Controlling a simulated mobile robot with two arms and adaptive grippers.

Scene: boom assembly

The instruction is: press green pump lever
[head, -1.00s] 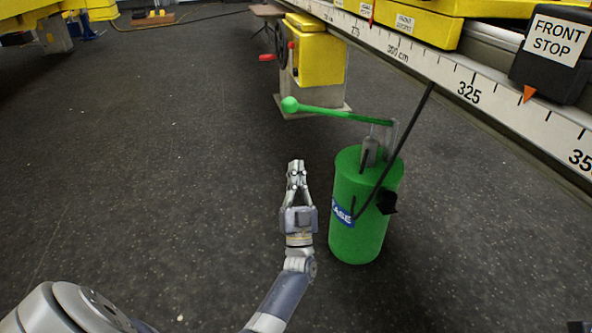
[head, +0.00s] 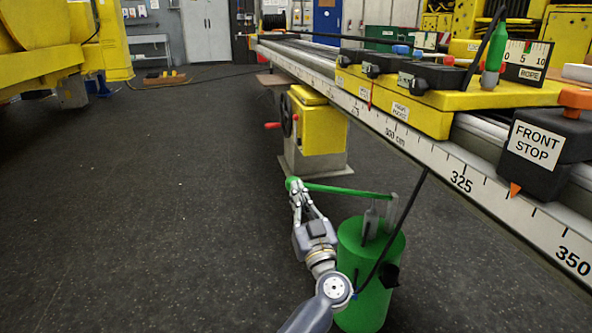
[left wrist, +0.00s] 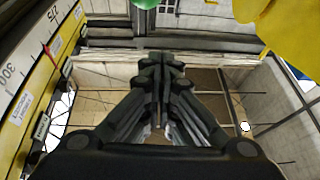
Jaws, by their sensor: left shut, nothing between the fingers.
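The green pump (head: 362,262) is an upright green cylinder standing on the floor. Its green lever (head: 345,190) extends left from a grey bracket on top, sloping slightly, and ends in a green ball. My left gripper (head: 295,187) is shut and empty, its fingertips overlapping the ball end in the head view. I cannot tell whether they touch it. In the left wrist view, the shut fingers (left wrist: 160,62) point up the picture, and a green rounded thing (left wrist: 146,3) is cut off at the top edge, beyond the tips. My right gripper is not in view.
A long rail with a centimetre scale (head: 420,152) runs above and right of the pump. A black hose (head: 398,228) hangs in front of the pump. A yellow box with a red-handled wheel (head: 318,125) stands behind. The floor to the left is clear.

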